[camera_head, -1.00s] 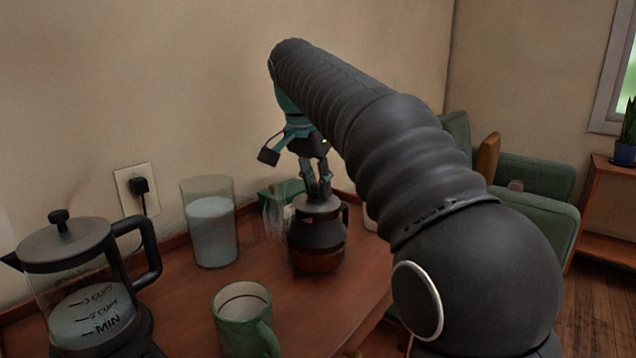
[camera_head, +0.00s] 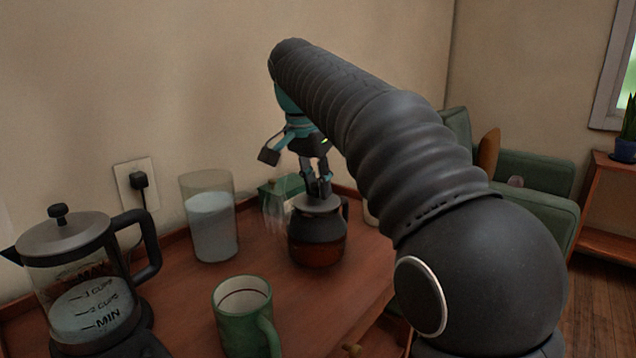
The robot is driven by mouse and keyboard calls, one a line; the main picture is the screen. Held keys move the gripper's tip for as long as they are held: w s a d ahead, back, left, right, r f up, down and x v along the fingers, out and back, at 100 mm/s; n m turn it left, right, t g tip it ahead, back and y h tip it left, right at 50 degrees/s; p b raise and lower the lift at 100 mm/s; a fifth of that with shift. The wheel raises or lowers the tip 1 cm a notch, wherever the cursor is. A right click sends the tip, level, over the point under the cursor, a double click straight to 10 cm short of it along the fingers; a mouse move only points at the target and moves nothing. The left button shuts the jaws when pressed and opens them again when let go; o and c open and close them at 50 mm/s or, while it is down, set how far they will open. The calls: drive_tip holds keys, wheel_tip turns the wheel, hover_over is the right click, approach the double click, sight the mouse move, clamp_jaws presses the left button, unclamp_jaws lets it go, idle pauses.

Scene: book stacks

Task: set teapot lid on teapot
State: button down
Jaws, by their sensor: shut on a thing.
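The teapot (camera_head: 317,238) is a small dark pot with a reddish-brown lower part and a handle on its right side. It stands upright on the wooden table. The greyish lid (camera_head: 316,206) is at the top of the teapot, over its mouth. My gripper (camera_head: 318,189) points down from above, its fingers shut on the knob of the lid. The fingers hide the knob. I cannot tell whether the lid is fully seated or a hair above the rim.
A glass kettle (camera_head: 85,285) stands at the left front, with a green mug (camera_head: 245,315) at the front middle. A clear tumbler (camera_head: 211,225) and a small green box (camera_head: 282,191) are near the back wall. The wooden table (camera_head: 180,310) has some bare room between them.

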drive_tip(key=shift+f, duration=0.4)
idle(0.5)
drive_tip(key=shift+c, duration=1.9)
unclamp_jaws()
drive_tip(key=shift+r, duration=0.1)
drive_tip(key=shift+r+p, duration=1.45)
drive_tip(key=shift+r, duration=2.45)
